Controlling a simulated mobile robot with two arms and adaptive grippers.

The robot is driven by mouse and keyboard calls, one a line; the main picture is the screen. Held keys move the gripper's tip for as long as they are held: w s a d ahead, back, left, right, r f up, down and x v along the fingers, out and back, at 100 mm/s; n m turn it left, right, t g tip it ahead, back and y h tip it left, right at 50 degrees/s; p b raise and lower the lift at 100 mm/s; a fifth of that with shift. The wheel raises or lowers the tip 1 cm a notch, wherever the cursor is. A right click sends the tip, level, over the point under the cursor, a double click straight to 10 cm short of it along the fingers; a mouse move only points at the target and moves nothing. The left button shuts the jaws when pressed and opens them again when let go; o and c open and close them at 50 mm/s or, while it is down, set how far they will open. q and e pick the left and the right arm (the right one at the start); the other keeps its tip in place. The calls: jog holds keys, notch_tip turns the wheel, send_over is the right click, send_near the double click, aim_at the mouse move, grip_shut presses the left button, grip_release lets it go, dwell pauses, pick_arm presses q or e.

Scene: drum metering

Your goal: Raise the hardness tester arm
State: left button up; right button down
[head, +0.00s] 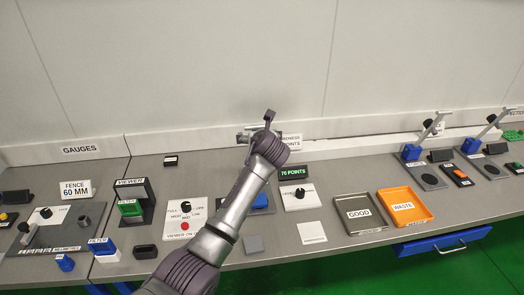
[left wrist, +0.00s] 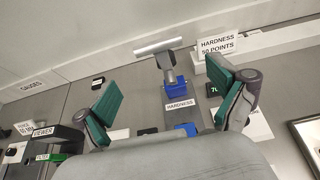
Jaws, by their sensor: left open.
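The hardness tester stands against the back wall of the bench, labelled HARDNESS. In the left wrist view its arm (left wrist: 167,62) has a silver crossbar on top, and a blue block (left wrist: 176,97) sits below it. In the head view my gripper and forearm hide most of the tester; part of its blue base (head: 262,201) shows beside my forearm. My left gripper (head: 258,130) is over the tester, open and empty. In the left wrist view its green-padded fingers (left wrist: 163,85) are spread, with the tester arm seen between them. Whether they touch it I cannot tell. My right gripper is not in view.
A sign reading HARDNESS 50 POINTS (left wrist: 217,45) and a green-lettered 70 POINTS display (head: 293,172) are close by. A knob panel (head: 300,197), GOOD tray (head: 376,227) and WASTE tray (head: 420,219) are to the right. The viewer (head: 147,200) and another knob panel (head: 173,224) are left.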

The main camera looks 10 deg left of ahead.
pick_arm(q)
jog(key=s+d, duration=0.2)
jog(key=s, duration=0.5)
jog(key=shift+s, duration=0.25)
